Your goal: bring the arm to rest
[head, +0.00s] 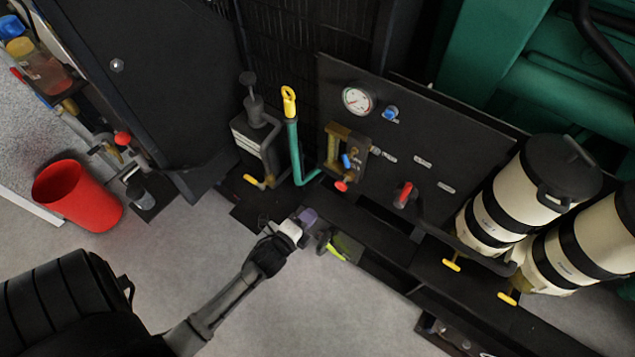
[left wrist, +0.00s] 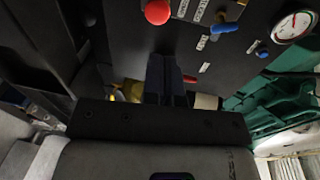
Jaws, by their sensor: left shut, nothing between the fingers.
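My left arm comes in from the bottom left of the head view, stretched over the grey floor. My left gripper (head: 316,228) is beside the low front edge of the black genset base, below the panel. In the left wrist view, its dark fingers (left wrist: 166,78) are together with nothing between them. The black panel (head: 440,150) is beyond them. I cannot tell whether the gripper touches the base. My right gripper is in neither view.
The panel carries a gauge (head: 358,99), a blue knob (head: 390,113) and a red-handled valve (head: 404,194). A green lever with a yellow grip (head: 293,140) stands left of it. White canisters (head: 520,190) are at right. A red bin (head: 77,196) stands on open floor at left.

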